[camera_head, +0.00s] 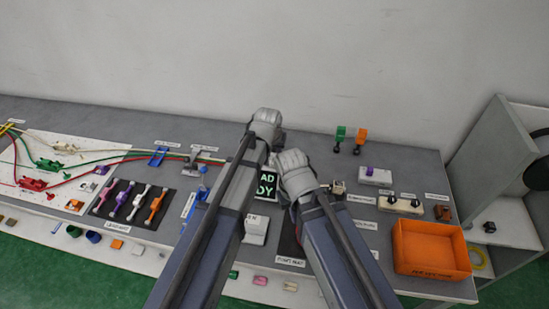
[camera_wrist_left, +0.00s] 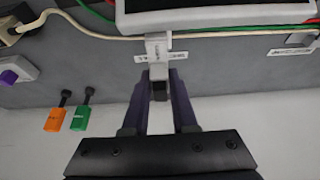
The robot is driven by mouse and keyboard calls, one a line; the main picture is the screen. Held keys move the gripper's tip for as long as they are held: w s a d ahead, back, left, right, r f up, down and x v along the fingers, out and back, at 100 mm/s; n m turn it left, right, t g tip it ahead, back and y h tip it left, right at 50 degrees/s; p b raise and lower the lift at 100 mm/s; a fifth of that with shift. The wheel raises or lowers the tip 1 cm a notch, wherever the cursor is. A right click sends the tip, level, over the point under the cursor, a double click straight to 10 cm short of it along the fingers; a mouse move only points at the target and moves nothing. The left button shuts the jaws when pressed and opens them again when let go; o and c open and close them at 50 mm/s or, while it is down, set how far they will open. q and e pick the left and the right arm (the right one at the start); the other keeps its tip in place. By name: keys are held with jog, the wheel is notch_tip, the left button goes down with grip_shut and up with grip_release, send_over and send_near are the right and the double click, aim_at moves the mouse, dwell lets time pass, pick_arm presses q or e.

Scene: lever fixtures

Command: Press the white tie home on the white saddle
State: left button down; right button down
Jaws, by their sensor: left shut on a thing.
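In the left wrist view, a white upright piece, seemingly the white tie (camera_wrist_left: 158,70), stands between the tips of my left gripper (camera_wrist_left: 160,86). The fingers are closed on its lower end, with a small dark block between them. Its upper end meets the white saddle (camera_wrist_left: 157,43) at the white cable (camera_wrist_left: 230,34); tie and saddle are hard to tell apart, and whether the tie is seated cannot be seen. In the head view, my left gripper's fingers are hidden behind its wrist.
A screen (camera_head: 267,186) stands close between my arms. Green and orange tags (camera_head: 361,135) stand to the right at the back. An orange bin (camera_head: 430,248) is at the right. Red and green cables run along the left, by a row of levers (camera_head: 130,203).

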aim_at(274, 157)
pick_arm(q)
jog(key=shift+f+b, duration=0.3)
jog(key=shift+f, duration=0.35)
pick_arm(e)
jog(key=shift+f, duration=0.65)
